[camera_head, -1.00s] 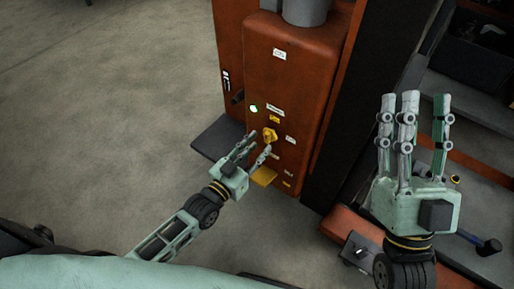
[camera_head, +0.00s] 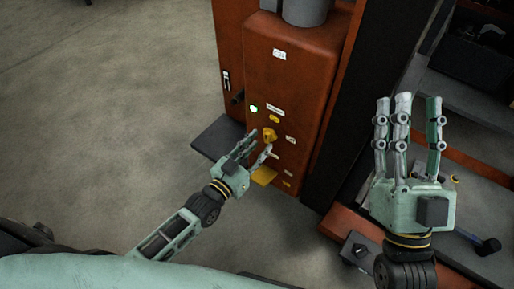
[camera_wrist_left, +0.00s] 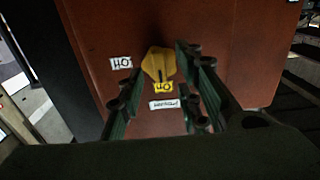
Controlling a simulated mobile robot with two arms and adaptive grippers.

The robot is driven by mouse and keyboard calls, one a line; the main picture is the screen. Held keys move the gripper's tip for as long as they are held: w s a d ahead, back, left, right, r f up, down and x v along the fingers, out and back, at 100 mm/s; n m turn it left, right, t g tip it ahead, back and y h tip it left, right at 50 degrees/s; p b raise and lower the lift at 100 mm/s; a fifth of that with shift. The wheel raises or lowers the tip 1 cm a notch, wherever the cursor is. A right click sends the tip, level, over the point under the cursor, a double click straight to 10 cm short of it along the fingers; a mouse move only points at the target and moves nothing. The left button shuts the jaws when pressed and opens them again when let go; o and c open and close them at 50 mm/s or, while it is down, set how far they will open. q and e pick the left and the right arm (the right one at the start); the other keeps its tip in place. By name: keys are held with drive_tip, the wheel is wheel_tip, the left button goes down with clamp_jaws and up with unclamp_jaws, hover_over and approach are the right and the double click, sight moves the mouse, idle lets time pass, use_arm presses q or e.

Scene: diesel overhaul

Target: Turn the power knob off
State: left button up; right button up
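The yellow power knob (camera_head: 269,135) is on the front of an orange-red electrical box (camera_head: 289,70), below a lit green lamp (camera_head: 253,108). My left gripper (camera_head: 260,146) is open just in front of the knob. In the left wrist view the knob (camera_wrist_left: 158,64) shows between the spread fingers of my left gripper (camera_wrist_left: 161,72), with no clear contact visible. Small labels lie around the knob, including a yellow one (camera_wrist_left: 162,87) partly overlapped by the knob's pointer. My right gripper (camera_head: 408,105) is open and empty, fingers upright, well to the right of the box.
A yellow piece (camera_head: 264,176) sticks out low on the box. A dark flat plate (camera_head: 219,138) is left of the box. Shelving (camera_head: 465,100) stands at the right, with a dark-headed tool (camera_head: 487,246) lying low there. The concrete floor (camera_head: 100,120) at the left is clear.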

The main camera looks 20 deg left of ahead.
sight(268, 136)
use_arm(q)
drive_tip(key=shift+x, duration=1.4)
use_arm(e)
drive_tip(key=shift+s+r+t+y, duration=0.3)
drive_tip(key=shift+s+r, duration=0.2)
drive_tip(key=shift+r, duration=0.2)
use_arm(q)
drive_tip(key=shift+s, duration=0.1)
drive_tip(key=shift+a, duration=0.1)
use_arm(e)
drive_tip(key=shift+w+f+g+h, duration=0.4)
drive_tip(key=shift+w+f+g, duration=0.3)
drive_tip(key=shift+f, duration=0.35)
use_arm(q)
drive_tip(key=c, duration=0.7)
clamp_jaws()
use_arm(e)
drive_tip(key=shift+r, duration=0.2)
drive_tip(key=shift+w+r, duration=0.1)
drive_tip(key=shift+r, duration=0.05)
